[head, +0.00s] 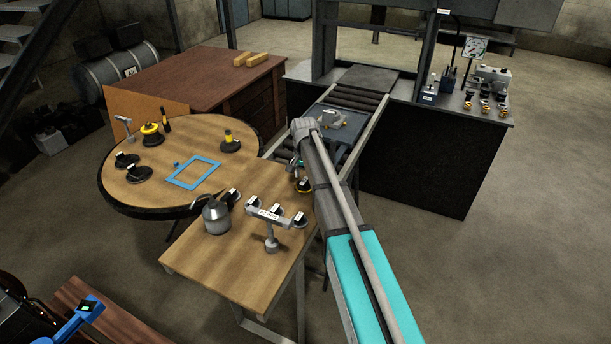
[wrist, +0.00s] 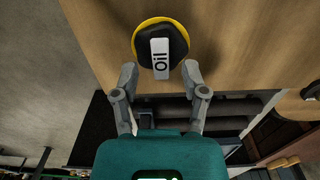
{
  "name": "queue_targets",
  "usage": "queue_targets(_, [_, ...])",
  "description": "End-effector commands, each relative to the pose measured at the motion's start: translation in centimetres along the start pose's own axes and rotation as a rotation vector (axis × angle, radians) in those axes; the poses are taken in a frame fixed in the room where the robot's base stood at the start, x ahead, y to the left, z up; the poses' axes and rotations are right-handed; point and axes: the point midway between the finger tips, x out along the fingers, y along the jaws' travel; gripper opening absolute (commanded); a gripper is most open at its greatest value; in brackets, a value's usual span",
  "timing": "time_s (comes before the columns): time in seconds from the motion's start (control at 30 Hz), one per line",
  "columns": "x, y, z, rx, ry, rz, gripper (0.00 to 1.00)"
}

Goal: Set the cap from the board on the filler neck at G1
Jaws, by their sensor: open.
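A black cap with a yellow rim and a white "Oil" label (wrist: 160,42) sits on a wooden surface (wrist: 225,40) in the wrist view. My gripper (wrist: 160,74) is open, with its fingertips just short of the cap, one toward each side of it. Nothing is between the fingers except the label's near end in line with the gap. In the head view a yellow-rimmed cap (head: 304,186) shows at the wooden table's far right corner, partly hidden by my arm. I cannot make out a G1 mark or tell which fitting is the filler neck.
A grey T-shaped stand (head: 269,228), several black pieces with white tags and a metal can (head: 216,217) stand on the rectangular table (head: 195,262). A round table (head: 108,190) holds more parts and a blue frame (head: 176,182). A roller conveyor (head: 360,100) lies behind.

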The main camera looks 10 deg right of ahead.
Motion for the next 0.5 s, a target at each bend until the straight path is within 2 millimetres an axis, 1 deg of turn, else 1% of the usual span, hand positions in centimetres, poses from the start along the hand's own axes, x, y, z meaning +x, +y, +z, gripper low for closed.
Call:
queue_targets(0.03, [0.61, 0.01, -0.01, 0.0, 0.0, 0.0, 0.57])
queue_targets(0.13, [0.96, 0.02, -0.01, 0.0, 0.0, 0.0, 0.57])
queue_targets(0.5, [1.14, 0.03, -0.02, 0.0, 0.0, 0.0, 0.57])
